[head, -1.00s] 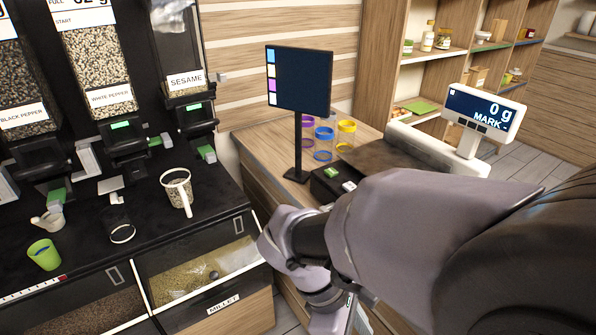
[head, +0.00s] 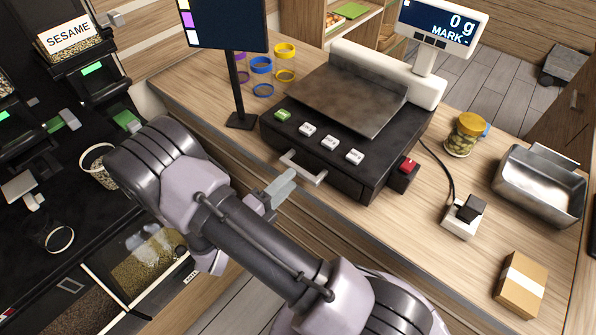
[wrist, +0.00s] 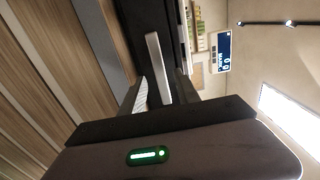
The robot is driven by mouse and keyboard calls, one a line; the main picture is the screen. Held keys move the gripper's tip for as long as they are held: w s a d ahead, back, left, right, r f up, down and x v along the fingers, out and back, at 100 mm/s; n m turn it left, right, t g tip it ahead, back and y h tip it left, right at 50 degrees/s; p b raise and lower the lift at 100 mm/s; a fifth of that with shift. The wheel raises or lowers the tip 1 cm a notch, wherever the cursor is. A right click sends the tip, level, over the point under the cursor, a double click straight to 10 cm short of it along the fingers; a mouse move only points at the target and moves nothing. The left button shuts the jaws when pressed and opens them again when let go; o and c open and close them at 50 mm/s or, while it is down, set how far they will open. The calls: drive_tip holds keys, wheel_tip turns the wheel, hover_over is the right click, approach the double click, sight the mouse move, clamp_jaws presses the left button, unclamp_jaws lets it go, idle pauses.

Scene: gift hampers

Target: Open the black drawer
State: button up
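The black drawer (head: 341,181) is the front of the dark unit under the scale, on the wooden counter. It appears closed. Its silver bar handle (head: 304,171) faces my gripper (head: 281,184), which is just in front of the handle's left part. In the wrist view, the handle (wrist: 153,57) stands upright on the dark drawer front (wrist: 133,28), with my two fingers (wrist: 161,88) apart on either side of its lower end. My gripper is open and holds nothing. I cannot tell whether the fingertips reach around the bar or stop short.
A jar (head: 464,138), metal scoop tray (head: 540,185) and small box (head: 521,284) are on the counter's right. Spice dispensers are at left; grey floor lies below.

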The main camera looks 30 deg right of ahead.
sight(299, 169)
drive_tip(key=x, duration=0.5)
drive_tip(key=shift+w+d, duration=0.1)
clamp_jaws()
idle(1.2)
